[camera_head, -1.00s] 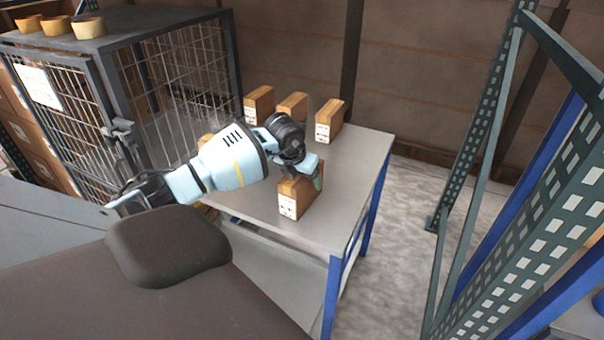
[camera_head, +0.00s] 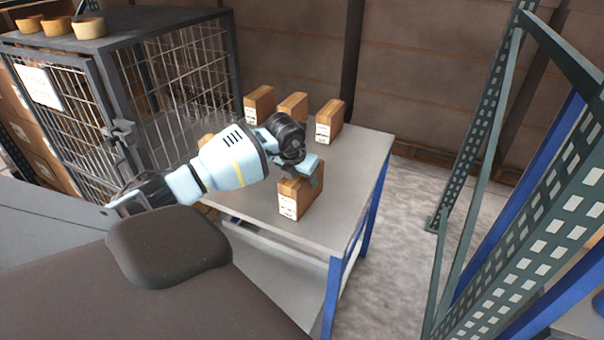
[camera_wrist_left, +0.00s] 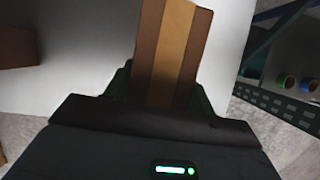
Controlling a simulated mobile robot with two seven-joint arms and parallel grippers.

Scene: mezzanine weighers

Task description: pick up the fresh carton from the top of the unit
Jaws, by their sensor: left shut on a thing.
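Several brown cartons with white labels stand on the grey-topped table (camera_head: 345,165), which has blue legs. My left gripper (camera_head: 304,172) is at the top of the nearest carton (camera_head: 300,199) and is shut on it. In the left wrist view the same carton (camera_wrist_left: 172,45), with a lighter tape strip, sits between the fingers. The carton is upright, at the table's front; I cannot tell whether it touches the top. Other cartons stand at the back: one at left (camera_head: 260,104), one in the middle (camera_head: 293,106) and one at right (camera_head: 329,121). My right gripper is not in view.
A wire-mesh cage (camera_head: 185,80) with round tan containers (camera_head: 89,27) on top stands at the left. A green perforated rack post (camera_head: 480,120) rises on the right. Another carton is partly hidden behind my left arm. The table's right side is clear.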

